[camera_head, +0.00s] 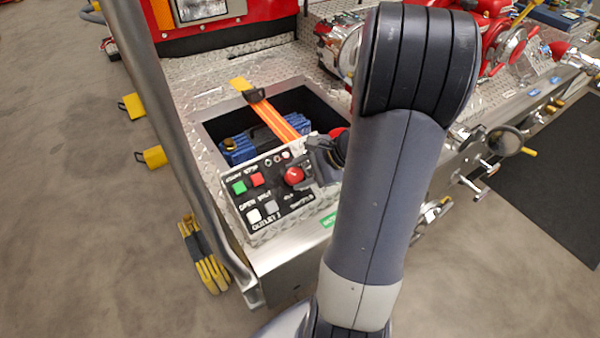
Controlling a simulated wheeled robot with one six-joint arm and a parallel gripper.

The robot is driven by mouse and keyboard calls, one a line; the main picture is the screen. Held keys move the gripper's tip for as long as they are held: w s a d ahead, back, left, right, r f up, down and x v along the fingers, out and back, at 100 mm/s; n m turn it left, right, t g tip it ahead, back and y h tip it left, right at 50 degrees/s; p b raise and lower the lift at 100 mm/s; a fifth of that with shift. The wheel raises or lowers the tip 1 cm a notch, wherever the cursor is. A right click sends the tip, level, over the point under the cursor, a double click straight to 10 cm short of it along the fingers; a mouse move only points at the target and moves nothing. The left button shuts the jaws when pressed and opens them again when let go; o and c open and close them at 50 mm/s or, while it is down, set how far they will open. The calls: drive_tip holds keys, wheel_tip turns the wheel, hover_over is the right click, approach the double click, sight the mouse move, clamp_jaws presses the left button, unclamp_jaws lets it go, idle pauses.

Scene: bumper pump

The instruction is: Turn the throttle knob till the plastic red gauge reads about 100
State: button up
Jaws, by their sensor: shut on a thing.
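The throttle knob (293,176) is a round red knob at the right side of a black-faced control panel (262,198), near the middle of the view. My gripper (306,178) comes in from the right and its dark fingers are shut at the knob. The knob's left part shows; the gripper covers its right side. A small red part (337,131) shows just behind the gripper, mostly hidden; I cannot tell whether it is the red gauge. No gauge needle or reading can be made out.
The panel also has a green button (239,187), a red button (257,179), and white and grey buttons below. Behind it is an open bay with a blue case (262,140) under an orange strap (275,119). A grey rail (160,110) rises at left. My arm hides the right-centre.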

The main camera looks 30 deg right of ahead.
drive_tip(key=o, duration=1)
drive_tip(key=v, duration=1.1)
drive_tip(key=shift+f, duration=0.1)
drive_tip(key=x, duration=1)
drive_tip(key=shift+w+a+f, duration=0.2)
drive_tip(key=shift+a, duration=0.05)
